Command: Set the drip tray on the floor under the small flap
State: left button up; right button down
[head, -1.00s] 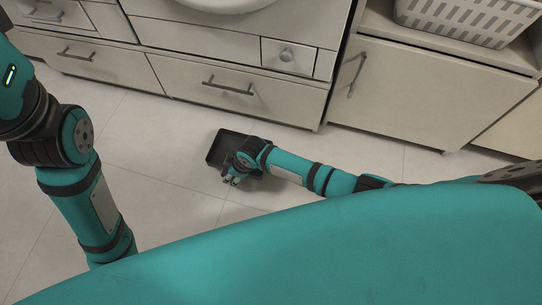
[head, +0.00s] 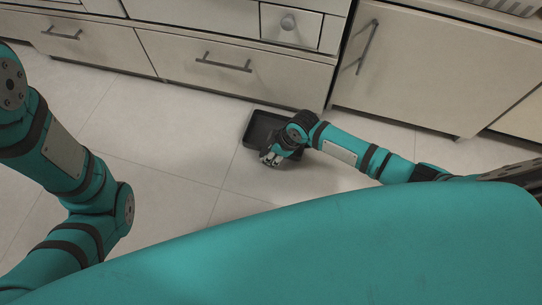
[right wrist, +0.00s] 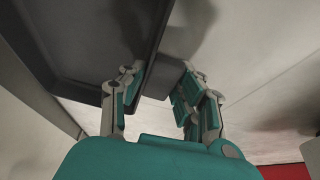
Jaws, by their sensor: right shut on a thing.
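The drip tray (head: 262,125) is a dark, shallow, rectangular tray in front of the cabinet, low over the floor. The head view does not clearly show whether it touches the floor. My right gripper (head: 271,158) is shut on its near side, and the arm hides part of the tray. In the right wrist view the fingers (right wrist: 160,78) close around a dark part at the edge of the tray (right wrist: 95,45). The small flap (head: 285,28) is a pale square panel with a round knob, above and slightly right of the tray in the picture. My left gripper is out of view.
A cabinet door (head: 425,75) stands to the right. The tiled floor (head: 165,130) left of the tray is clear. A basket (head: 510,6) shows at the top right edge.

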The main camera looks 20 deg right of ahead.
jog(key=shift+f, duration=0.1)
jog(key=c, duration=0.9)
grip_release()
jog(key=shift+c, duration=0.2)
